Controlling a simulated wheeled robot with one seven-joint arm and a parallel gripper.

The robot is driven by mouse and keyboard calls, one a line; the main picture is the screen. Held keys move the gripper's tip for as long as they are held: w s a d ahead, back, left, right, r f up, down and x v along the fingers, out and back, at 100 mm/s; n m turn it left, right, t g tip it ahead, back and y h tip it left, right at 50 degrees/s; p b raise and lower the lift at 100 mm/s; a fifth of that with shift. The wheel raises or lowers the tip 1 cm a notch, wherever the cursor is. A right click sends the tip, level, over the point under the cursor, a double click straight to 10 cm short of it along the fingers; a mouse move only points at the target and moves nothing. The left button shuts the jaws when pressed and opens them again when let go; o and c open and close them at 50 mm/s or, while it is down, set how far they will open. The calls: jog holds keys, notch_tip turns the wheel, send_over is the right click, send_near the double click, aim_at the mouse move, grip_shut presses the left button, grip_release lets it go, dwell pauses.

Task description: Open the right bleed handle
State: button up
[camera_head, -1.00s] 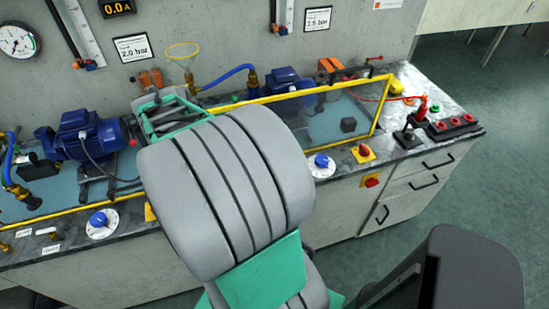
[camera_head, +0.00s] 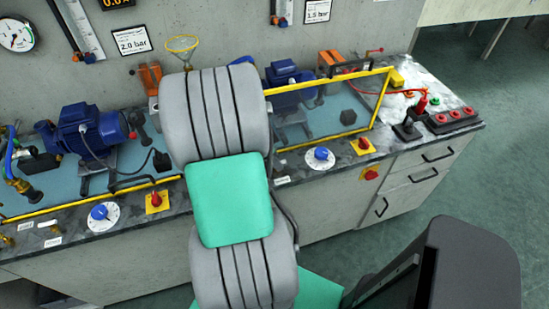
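I cannot single out the right bleed handle for certain. Two blue pumps stand in the yellow-framed trays, the left pump (camera_head: 88,130) in full view and the right pump (camera_head: 290,85) partly behind my arm. A small red-tipped lever (camera_head: 374,51) shows behind the right tray. Small brass fittings (camera_head: 8,241) with white labels sit at the bench's left front edge. My grey and green arm covers the middle of the bench, with its far end toward the wall. My gripper is hidden behind it.
The bench front carries a left blue dial (camera_head: 101,213), a red-and-yellow switch (camera_head: 156,201), a right blue dial (camera_head: 320,155) and another switch (camera_head: 363,145). Red sockets (camera_head: 450,122) and a red cable are at right. A yellow hoop (camera_head: 182,45) stands by the wall.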

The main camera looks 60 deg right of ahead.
jog(key=shift+c, duration=0.2)
grip_shut()
jog(key=shift+n, duration=0.3)
jog(key=n+t+h+b, duration=0.1)
jog(key=n, duration=0.2)
jog(key=shift+s+a, duration=0.1)
jog(key=shift+s, duration=0.1)
jog(key=n, duration=0.1)
jog(key=n+t, duration=0.1)
jog(key=n, duration=0.1)
jog(key=n+t, duration=0.1)
jog(key=n, duration=0.1)
jog(key=shift+s+b, duration=0.25)
jog(key=shift+b, duration=0.15)
jog(key=n, duration=0.1)
jog(key=n+t, duration=0.1)
jog(key=n, duration=0.1)
jog(key=n+t, duration=0.1)
jog(key=n, duration=0.1)
jog(key=shift+s+b, duration=0.25)
jog(key=shift+b, duration=0.05)
jog(key=shift+s+n+t+y+b, duration=0.1)
jog(key=shift+n+t+y+b, duration=0.35)
jog(key=shift+n, duration=1.75)
jog(key=shift+t, duration=0.35)
